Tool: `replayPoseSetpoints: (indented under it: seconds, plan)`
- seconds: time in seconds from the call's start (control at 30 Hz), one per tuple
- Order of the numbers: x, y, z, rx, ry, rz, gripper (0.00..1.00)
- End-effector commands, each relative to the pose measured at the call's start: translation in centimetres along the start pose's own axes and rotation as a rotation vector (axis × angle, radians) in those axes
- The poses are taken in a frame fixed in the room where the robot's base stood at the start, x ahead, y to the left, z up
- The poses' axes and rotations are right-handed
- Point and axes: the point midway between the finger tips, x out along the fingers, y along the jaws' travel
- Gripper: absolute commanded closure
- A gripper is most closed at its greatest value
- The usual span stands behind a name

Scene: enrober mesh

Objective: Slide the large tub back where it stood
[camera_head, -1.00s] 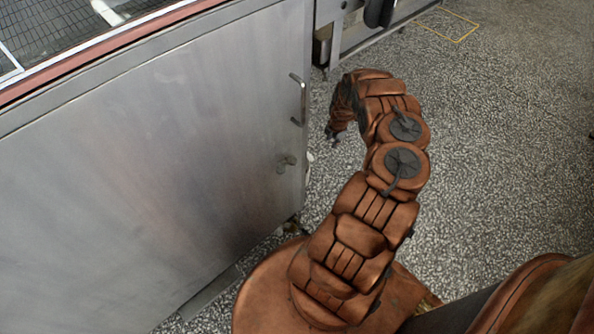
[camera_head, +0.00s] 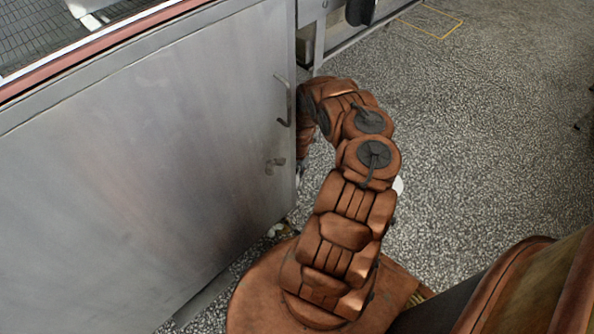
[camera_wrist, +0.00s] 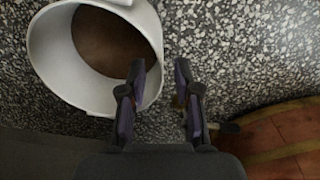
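The large white tub (camera_wrist: 38,60) shows at the upper left of the wrist view, seen from above, with a brown inside. My gripper (camera_wrist: 160,74) is open, its two dark fingers apart. In the picture, the left finger overlaps the tub's opening and the tub's right wall lies between the fingertips. I cannot tell whether either finger touches it. In the head view, the gripper is hidden behind my arm and the cabinet edge. A small white patch shows beside my arm there, but I cannot tell what it is.
A grey metal cabinet (camera_head: 150,170) with a bar handle (camera_head: 284,101) and a latch (camera_head: 274,166) stands close to the left of my arm. A yellow outline (camera_head: 440,36) marks the floor at the back. The speckled floor (camera_head: 480,140) to the right is mostly clear.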

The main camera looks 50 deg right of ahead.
Motion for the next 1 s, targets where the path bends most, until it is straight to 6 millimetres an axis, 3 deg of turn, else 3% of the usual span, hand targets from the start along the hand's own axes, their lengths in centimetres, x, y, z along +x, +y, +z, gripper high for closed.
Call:
replayPoseSetpoints:
  seconds: [0.5, 1.0]
  plan:
    - [6.5, 0.0, -0.1, 0.001, 0.001, 0.0, 0.68]
    - [7.6, 0.0, 0.0, 0.001, 0.0, 0.0, 0.68]
